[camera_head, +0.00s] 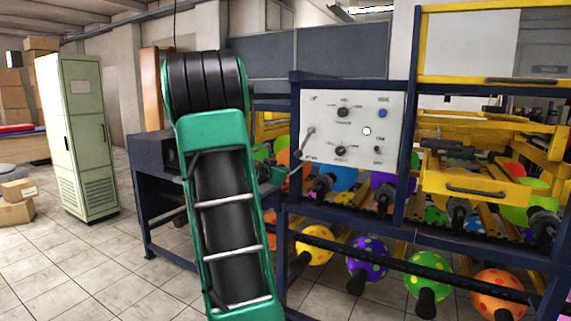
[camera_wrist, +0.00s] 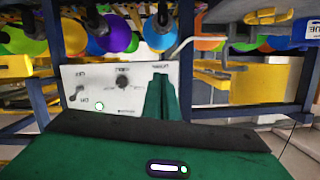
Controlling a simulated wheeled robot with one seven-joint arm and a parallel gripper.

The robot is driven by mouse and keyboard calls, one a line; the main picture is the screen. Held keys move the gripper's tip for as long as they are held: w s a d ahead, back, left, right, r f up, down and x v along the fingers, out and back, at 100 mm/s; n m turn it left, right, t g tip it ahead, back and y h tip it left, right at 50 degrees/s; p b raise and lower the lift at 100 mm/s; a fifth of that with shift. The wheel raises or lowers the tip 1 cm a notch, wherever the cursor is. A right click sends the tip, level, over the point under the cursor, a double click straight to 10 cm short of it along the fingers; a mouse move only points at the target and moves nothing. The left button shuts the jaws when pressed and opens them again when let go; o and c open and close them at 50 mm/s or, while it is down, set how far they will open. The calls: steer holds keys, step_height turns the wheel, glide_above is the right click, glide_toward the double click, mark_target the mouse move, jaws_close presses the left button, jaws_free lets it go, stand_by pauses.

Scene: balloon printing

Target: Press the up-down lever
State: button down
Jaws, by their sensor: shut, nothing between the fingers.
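The white control panel (camera_head: 350,125) stands upright on the dark blue frame. A bent grey lever (camera_head: 305,143) is at its left side, between two small labels. My green gripper (camera_head: 279,174) is shut and empty, at the panel's lower left, close to the lever's lower end. In the wrist view its fingers (camera_wrist: 160,82) stand in front of the panel and hide part of it. I cannot tell whether they touch the lever.
The panel also carries black knobs (camera_head: 343,112) and a blue button (camera_head: 382,113). Coloured balloons (camera_head: 367,258) hang on the rack below and behind. A yellow drawer-like frame (camera_head: 475,185) is at right. A green cabinet (camera_head: 77,135) stands at left, with open tiled floor near it.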

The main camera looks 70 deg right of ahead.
steer(key=shift+a+f, duration=0.75)
steer(key=shift+a, duration=0.05)
steer(key=w+a+f+n+t+y, duration=0.1)
steer(key=a+f+n+y, duration=0.35)
steer(key=a, duration=0.85)
steer(key=a+f+n+t+y, duration=0.15)
steer(key=a+f+y, duration=0.45)
steer(key=a, duration=0.7)
steer(key=s+a+f+n+y, duration=0.1)
steer(key=s+a+n, duration=0.1)
steer(key=a, duration=0.5)
steer(key=s+a+f+n+g+y, duration=0.1)
steer(key=s+a+n+y, duration=0.1)
steer(key=a, duration=0.6)
steer(key=s+a+f+n+y, duration=0.1)
steer(key=s+a+n, duration=0.3)
steer(key=a, duration=0.4)
steer(key=shift+s+f+y, duration=0.25)
steer(key=shift+s+y, duration=0.05)
steer(key=shift+y, duration=0.35)
steer(key=shift+g, duration=0.25)
